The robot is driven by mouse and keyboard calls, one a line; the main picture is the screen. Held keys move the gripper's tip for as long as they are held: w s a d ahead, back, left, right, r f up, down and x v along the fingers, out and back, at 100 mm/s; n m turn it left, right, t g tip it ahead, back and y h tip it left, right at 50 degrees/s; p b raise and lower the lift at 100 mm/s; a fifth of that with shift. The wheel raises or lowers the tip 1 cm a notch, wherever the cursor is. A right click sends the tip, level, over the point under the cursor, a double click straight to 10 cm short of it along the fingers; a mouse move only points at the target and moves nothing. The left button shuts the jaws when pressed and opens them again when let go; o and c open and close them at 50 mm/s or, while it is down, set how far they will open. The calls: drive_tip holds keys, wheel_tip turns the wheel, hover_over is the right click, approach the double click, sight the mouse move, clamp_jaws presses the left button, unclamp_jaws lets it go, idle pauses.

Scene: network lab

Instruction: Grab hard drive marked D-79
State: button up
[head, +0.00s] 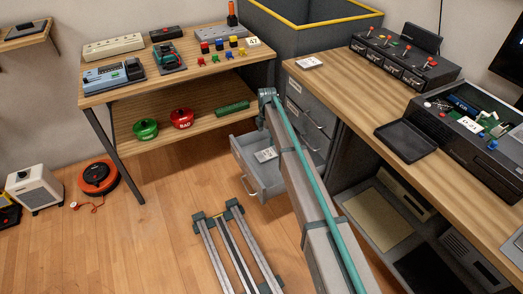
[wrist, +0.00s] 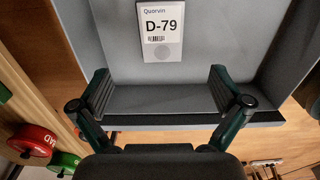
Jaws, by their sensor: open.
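The hard drive marked D-79 (wrist: 172,51) lies in an open grey drawer (wrist: 110,40), its white label facing up, at the top middle of the wrist view. In the head view, a small pale labelled drive (head: 266,154) lies in the open drawer (head: 247,168); its marking is too small to read there. My gripper (wrist: 160,90) is open and empty, its two fingers wide apart over the drawer's near end. The drive lies ahead of the fingertips, not between them. I cannot make out my gripper in the head view.
The drawer walls stand close around the fingers.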

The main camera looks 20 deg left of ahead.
sight(266, 154)
wheel_tip(266, 154, down, 11)
drive_tip(key=shift+s+r+b, duration=0.15)
drive_tip(key=shift+b, duration=0.45)
drive_tip(key=shift+r, duration=0.1)
drive_tip(key=c, duration=1.4)
drive_tip(key=shift+o, duration=0.2)
